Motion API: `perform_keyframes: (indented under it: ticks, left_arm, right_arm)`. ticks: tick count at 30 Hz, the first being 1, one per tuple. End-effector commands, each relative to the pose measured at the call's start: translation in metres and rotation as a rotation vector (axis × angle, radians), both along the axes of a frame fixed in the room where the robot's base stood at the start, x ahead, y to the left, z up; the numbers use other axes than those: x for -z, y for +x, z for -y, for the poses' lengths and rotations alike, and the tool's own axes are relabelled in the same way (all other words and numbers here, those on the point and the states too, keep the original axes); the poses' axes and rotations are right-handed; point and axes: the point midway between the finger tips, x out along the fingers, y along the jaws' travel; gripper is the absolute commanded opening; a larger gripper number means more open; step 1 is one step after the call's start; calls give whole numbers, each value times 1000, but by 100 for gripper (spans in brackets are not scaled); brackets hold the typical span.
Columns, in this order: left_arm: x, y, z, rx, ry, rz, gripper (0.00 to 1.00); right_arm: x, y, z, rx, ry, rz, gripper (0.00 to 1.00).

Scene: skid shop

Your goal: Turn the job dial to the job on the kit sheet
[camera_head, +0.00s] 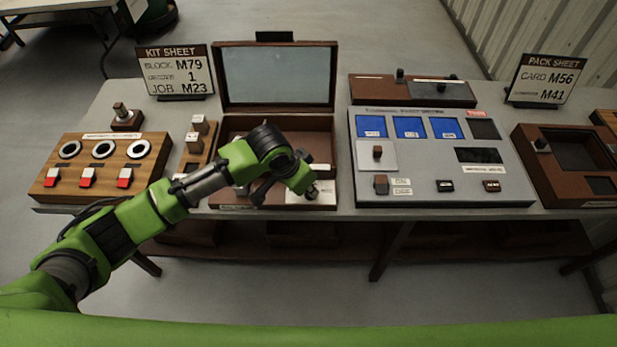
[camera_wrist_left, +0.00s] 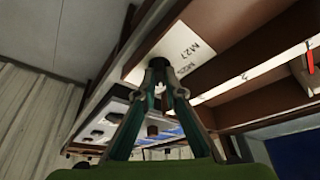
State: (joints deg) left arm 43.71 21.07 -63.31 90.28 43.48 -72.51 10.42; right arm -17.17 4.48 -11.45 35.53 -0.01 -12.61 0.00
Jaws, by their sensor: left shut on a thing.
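The kit sheet (camera_head: 175,72) stands at the back left and reads JOB M23. The open brown box (camera_head: 226,128) has a white dial plate (camera_head: 326,199) at its front right corner. My left gripper (camera_head: 311,190) reaches down at this plate and is shut on the small dark job dial, which its fingers mostly hide. In the left wrist view the fingertips (camera_wrist_left: 160,66) close in front of the white plate (camera_wrist_left: 188,48), which carries small tilted M-number labels. I cannot tell which label the dial points at. My right gripper is not in view.
The grey panel (camera_head: 440,195) with blue screens stands right of the box. A wooden unit (camera_head: 55,172) with three rings and red-white switches stands at the left. The pack sheet (camera_head: 545,82) is at the back right. The box lid (camera_head: 277,78) stands upright.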

Motion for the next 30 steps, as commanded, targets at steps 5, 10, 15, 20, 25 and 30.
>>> perform_keyframes:
  ticks: [5, 10, 15, 20, 25, 30]
  left_arm:
    - [-6, -2, 2, -145, 0, -5, 0]
    - [-5, -2, 2, -265, 0, -3, 0]
    - [-3, -2, 2, -352, 0, -2, 0]
    - [-2, -1, 3, -401, 0, -1, 0]
    - [-1, -1, 2, -425, 0, 1, 0]
    - [0, -1, 2, -429, 0, 1, 0]
  right_arm:
    - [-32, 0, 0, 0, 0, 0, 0]
    - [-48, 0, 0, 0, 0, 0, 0]
    - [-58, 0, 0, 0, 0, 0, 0]
    - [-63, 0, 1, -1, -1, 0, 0]
    - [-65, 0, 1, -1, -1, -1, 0]
    - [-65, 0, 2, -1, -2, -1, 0]
